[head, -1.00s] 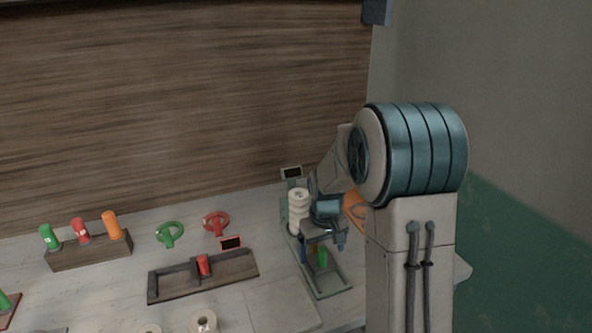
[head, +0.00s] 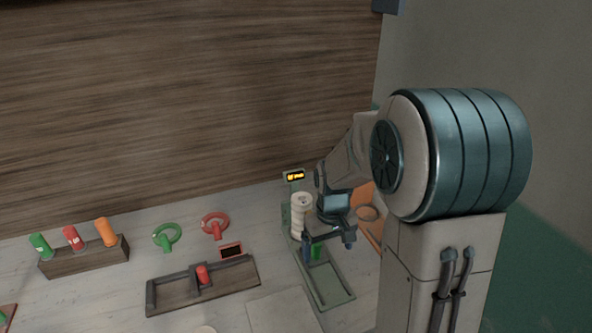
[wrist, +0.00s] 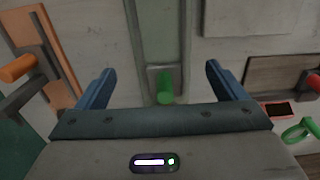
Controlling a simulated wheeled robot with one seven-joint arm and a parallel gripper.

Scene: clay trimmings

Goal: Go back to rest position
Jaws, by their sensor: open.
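My gripper (head: 318,248) is open, above the green tray (head: 336,296) on the right of the table.
A white stacked column (head: 298,214) stands close left of my gripper, with a lit display (head: 294,176) behind. A dark tray with a red cylinder (head: 202,275), a wooden block (head: 85,259) with several coloured cylinders, and green (head: 167,236) and red (head: 214,225) rings lie left.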

